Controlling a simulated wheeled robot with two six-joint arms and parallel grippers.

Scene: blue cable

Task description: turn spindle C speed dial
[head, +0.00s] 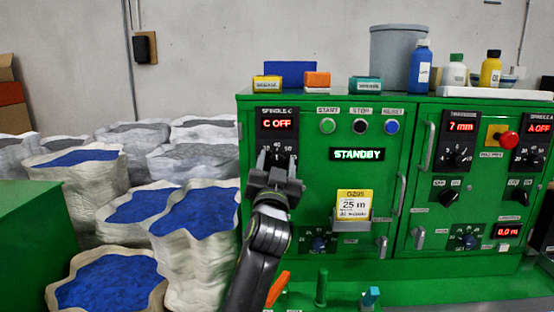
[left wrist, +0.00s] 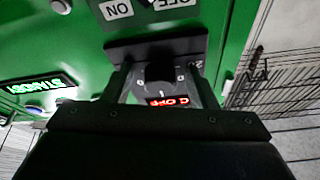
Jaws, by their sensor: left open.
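The spindle C panel (head: 277,125) is a black plate at the upper left of the green cabinet, with a red display (head: 278,124) reading "C OFF". Its black speed dial (left wrist: 160,74) shows in the left wrist view, where the display is upside down. In the head view the dial is largely hidden behind my left gripper (head: 275,166). My left gripper is open, with one finger on each side of the dial; whether they touch it I cannot tell. My right gripper is not in view.
A green STANDBY display (head: 359,154) and the start button (head: 327,125) are right of the panel. A yellow-topped card (head: 353,205) sits lower down. Bottles and small boxes stand on the cabinet top (head: 340,97). Wrapped blue-topped stacks (head: 180,222) fill the left.

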